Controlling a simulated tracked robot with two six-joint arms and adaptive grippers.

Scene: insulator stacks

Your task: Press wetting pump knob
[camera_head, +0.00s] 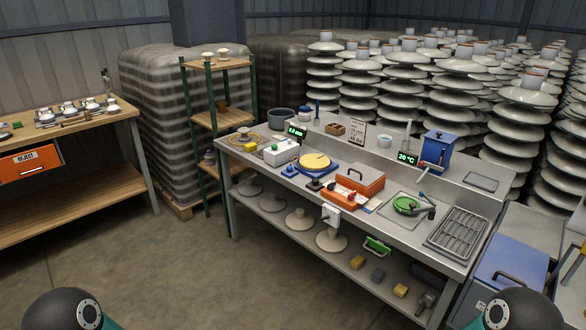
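I cannot tell for sure which item is the wetting pump or its knob. Candidates stand on the grey workbench (375,212): a blue box (438,148) with a red-tipped lever at the back right, a white box (281,152) with a small green top part at the left, a small blue piece (289,170) and a small black piece (314,184) near the front edge. Neither gripper is in view, and nothing is seen touching the bench.
A yellow disc (315,161), an orange toolbox (360,180), a green round tool (406,204) and a wire rack (457,232) crowd the bench. Tall insulator stacks (459,66) stand behind. A blue chest (512,268) stands at the right. The floor (190,270) in front is clear.

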